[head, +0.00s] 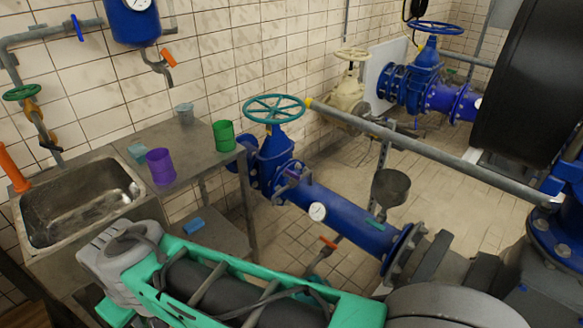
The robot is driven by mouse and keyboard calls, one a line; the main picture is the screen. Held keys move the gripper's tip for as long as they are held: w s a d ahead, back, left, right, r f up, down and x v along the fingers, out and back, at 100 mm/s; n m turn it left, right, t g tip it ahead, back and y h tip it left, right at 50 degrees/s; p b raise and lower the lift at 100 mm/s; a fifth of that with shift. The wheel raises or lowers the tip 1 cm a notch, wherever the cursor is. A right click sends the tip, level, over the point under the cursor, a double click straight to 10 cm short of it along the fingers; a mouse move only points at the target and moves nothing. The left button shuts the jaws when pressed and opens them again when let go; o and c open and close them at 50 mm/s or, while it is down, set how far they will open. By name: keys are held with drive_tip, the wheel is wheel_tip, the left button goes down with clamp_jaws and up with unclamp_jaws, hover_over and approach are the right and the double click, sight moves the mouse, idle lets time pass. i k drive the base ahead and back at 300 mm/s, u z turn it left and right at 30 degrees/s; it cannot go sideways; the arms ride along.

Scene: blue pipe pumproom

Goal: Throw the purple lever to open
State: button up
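A small purple lever (294,173) sits on top of the blue pipe (345,217), just right of the blue valve body with the teal handwheel (274,108). It is small in the head view, and I cannot tell its exact angle. My teal and grey arm crosses the bottom of the head view, below and in front of the pipe. No gripper fingers can be made out, and nothing of mine touches the lever.
A round gauge (317,211) and an orange-handled lever (328,242) are near the pipe. A grey rail (400,140) runs above it. The steel table (190,140) at left holds purple and green cups beside a sink (80,200). Tiled floor shows behind the pipe.

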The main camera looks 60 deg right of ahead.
sight(293, 176)
drive_tip(key=z, duration=1.95)
drive_tip(key=k, duration=0.6)
drive_tip(key=u, duration=0.5)
drive_tip(key=i, duration=1.55)
drive_tip(key=z, duration=0.9)
